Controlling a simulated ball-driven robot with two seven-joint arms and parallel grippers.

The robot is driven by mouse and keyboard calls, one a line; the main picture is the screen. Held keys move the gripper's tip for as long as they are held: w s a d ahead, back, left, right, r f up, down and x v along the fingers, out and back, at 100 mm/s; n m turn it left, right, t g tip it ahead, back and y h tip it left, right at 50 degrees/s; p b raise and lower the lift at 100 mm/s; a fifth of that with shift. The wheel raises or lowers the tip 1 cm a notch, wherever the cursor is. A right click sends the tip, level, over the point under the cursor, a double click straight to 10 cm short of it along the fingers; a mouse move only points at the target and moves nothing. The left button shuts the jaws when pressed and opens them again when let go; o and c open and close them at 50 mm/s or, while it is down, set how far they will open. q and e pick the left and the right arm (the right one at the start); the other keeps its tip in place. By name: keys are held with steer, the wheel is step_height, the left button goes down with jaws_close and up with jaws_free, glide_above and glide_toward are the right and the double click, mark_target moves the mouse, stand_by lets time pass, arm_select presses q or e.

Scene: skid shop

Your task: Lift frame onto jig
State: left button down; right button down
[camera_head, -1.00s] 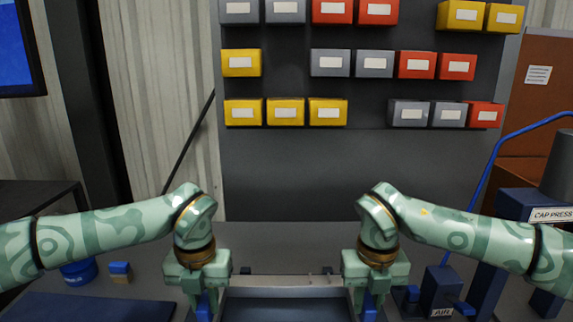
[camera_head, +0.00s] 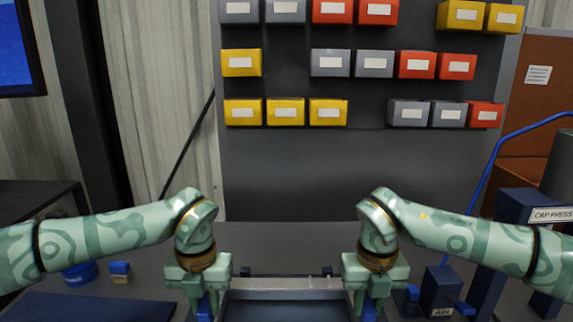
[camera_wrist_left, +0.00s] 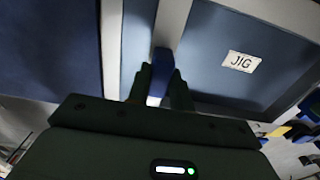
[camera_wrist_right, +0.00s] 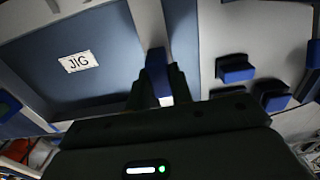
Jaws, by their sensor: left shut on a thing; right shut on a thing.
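The pale grey frame (camera_head: 285,283) is at the bottom centre of the head view. Its near part is cut off by the picture edge. My left gripper (camera_head: 204,306) is shut on a blue grip (camera_wrist_left: 160,72) at the frame's left bar (camera_wrist_left: 172,22). My right gripper (camera_head: 369,306) is shut on a matching blue grip (camera_wrist_right: 157,70) at the right bar (camera_wrist_right: 150,25). The blue jig surface (camera_wrist_left: 205,65) with its JIG label shows inside the frame in both wrist views, also on the right (camera_wrist_right: 75,85). I cannot tell whether the frame touches the jig.
A dark blue mat (camera_head: 95,306) and a small blue-and-tan block (camera_head: 120,272) lie left. The blue AIR block (camera_head: 440,290) and cap press (camera_head: 530,210) stand close to my right arm. A wall of coloured bins (camera_head: 327,112) is behind the bench.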

arm_select(q)
steer(key=shift+f, duration=0.15)
arm_select(e)
steer(key=shift+f, duration=0.2)
arm_select(q)
steer(key=shift+f, duration=0.3)
arm_select(e)
steer(key=shift+f, duration=0.25)
arm_select(q)
steer(key=c, duration=1.2)
jaws_free()
steer(key=shift+o, duration=0.4)
arm_select(e)
steer(key=c, duration=1.2)
jaws_free()
steer(key=shift+o, duration=0.4)
